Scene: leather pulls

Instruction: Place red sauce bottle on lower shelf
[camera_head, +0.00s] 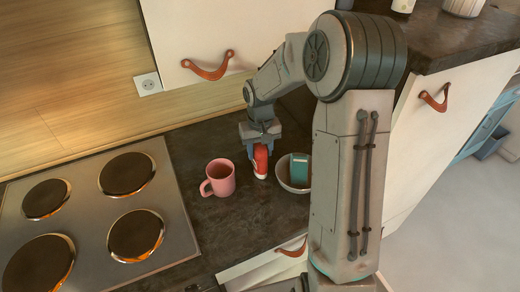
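The red sauce bottle (261,163) is on or just above the dark countertop, between the pink mug and the bowl. Its lower end looks whitish. My gripper (260,148) points down over the bottle, with its fingers on either side of the bottle's upper part. The fingers hide that part, and I cannot tell whether they press on it or whether the bottle touches the counter. I cannot make out which surface is the lower shelf.
A pink mug (220,178) stands left of the bottle. A bowl (284,178) holding a teal box (299,168) is close on its right. The cooktop (90,210) lies left. White fronts with leather pulls (209,68) border the counter. A raised dark counter (455,40) is at upper right.

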